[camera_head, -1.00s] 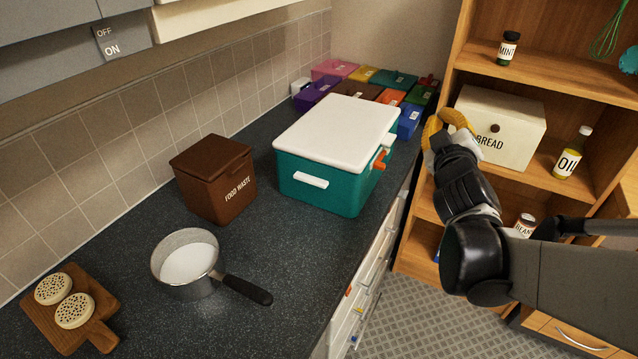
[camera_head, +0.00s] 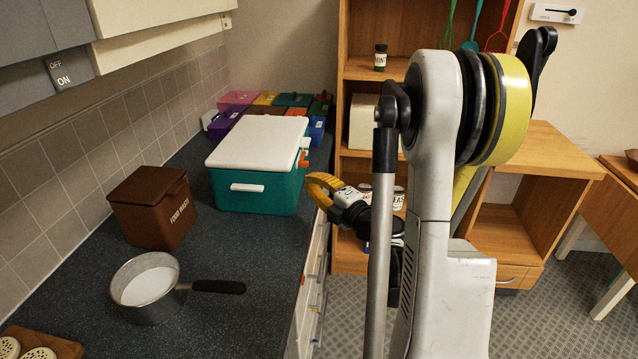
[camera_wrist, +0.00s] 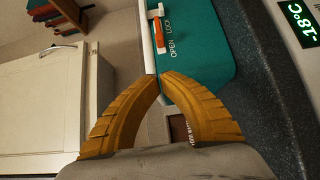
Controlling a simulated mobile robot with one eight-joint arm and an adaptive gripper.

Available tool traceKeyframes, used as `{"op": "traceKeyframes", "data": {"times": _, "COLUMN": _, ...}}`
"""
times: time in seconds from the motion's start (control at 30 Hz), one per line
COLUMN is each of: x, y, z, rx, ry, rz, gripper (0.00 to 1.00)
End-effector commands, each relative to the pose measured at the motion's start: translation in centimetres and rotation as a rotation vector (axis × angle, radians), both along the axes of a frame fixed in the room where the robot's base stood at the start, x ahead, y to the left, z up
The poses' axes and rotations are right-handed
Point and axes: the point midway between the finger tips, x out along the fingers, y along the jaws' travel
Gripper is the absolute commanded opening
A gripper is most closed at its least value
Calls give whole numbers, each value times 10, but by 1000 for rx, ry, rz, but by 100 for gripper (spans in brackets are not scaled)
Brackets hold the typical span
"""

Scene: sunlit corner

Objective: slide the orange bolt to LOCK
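The orange bolt (camera_wrist: 158,36) sits on the side of the teal box (camera_wrist: 205,45), beside the words OPEN and a partly cut-off LOCK. A white bracket is at its upper end in the wrist view. In the head view the bolt (camera_head: 305,160) is small, on the right side of the box (camera_head: 255,197) under its white lid (camera_head: 258,140). My gripper (camera_wrist: 159,76) is shut and empty, its yellow fingertips together just below the bolt in the wrist view. In the head view my gripper (camera_head: 318,187) is at the box's right side. Contact cannot be told.
The box stands on a dark counter (camera_head: 228,270). A brown food waste bin (camera_head: 153,215) and a pan (camera_head: 146,290) are nearer. Coloured boxes (camera_head: 293,100) stand behind. A wooden shelf (camera_head: 368,30) is to the right. A temperature display (camera_wrist: 302,22) shows in the wrist view.

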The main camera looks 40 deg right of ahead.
Motion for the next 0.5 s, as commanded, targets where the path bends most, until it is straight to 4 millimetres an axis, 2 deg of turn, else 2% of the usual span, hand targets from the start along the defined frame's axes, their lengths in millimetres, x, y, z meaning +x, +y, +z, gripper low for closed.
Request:
{"op": "traceKeyframes", "data": {"times": 0.03, "x": 13, "y": 1, "z": 5, "rx": 0, "ry": 0, "rz": 4, "gripper": 0}}
{"op": "traceKeyframes", "data": {"times": 0.2, "x": 46, "y": -2, "z": 0, "rx": 1, "ry": -1, "rz": 1, "gripper": 0}}
{"op": "traceKeyframes", "data": {"times": 0.3, "x": 55, "y": -16, "z": -2, "rx": 1, "ry": -1, "rz": -2, "gripper": 0}}
{"op": "traceKeyframes", "data": {"times": 0.5, "x": 67, "y": -29, "z": -1, "rx": 1, "ry": -1, "rz": -1, "gripper": 0}}
